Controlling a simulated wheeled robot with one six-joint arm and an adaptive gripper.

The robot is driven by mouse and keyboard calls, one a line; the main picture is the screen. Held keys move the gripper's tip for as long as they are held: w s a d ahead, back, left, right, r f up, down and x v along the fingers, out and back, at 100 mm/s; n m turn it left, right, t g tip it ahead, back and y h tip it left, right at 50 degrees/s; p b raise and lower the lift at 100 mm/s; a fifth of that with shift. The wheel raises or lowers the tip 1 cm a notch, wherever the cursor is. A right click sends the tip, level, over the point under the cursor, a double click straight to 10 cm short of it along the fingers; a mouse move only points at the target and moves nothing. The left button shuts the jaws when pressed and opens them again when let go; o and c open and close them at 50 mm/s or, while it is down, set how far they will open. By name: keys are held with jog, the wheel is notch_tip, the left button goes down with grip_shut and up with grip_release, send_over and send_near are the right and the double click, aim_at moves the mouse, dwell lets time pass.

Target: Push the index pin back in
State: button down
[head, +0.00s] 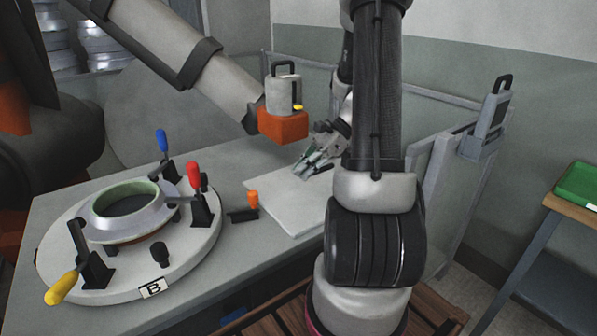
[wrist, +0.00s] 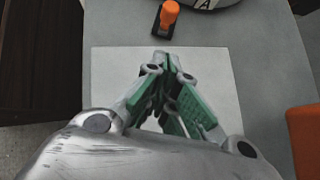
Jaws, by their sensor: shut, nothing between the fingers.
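The index pin (head: 253,199) has an orange knob and stands in a black base on the grey table, beside the round turntable's (head: 190,248) right edge. In the wrist view the index pin (wrist: 169,14) is at the top, just beyond the white sheet. My gripper (head: 301,173) is shut and empty above the white sheet, to the right of the pin and apart from it. Its closed fingertips (wrist: 162,60) point toward the pin in the wrist view. How far the pin stands out of its base I cannot tell.
The turntable carries a ring mould (head: 120,213) and clamps with red, blue and yellow handles. A white sheet (head: 285,211) lies flat on the table. A large robot arm holding an orange block (head: 283,126) hangs behind my gripper. A green tray (head: 580,184) stands far right.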

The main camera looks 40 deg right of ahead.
aim_at(257, 205)
jog(key=x, duration=0.7)
jog(key=shift+a+f, duration=0.2)
jog(key=shift+w+a+r, duration=0.1)
jog(key=shift+w+a, duration=0.15)
jog(key=shift+a, duration=0.35)
jog(key=shift+w+a, duration=0.25)
jog(key=shift+a, duration=0.4)
jog(key=shift+w+a, duration=0.2)
jog(key=shift+a, duration=0.4)
jog(key=shift+a, duration=0.1)
jog(key=a, duration=0.1)
jog(key=w+a, duration=0.1)
jog(key=shift+a, duration=0.3)
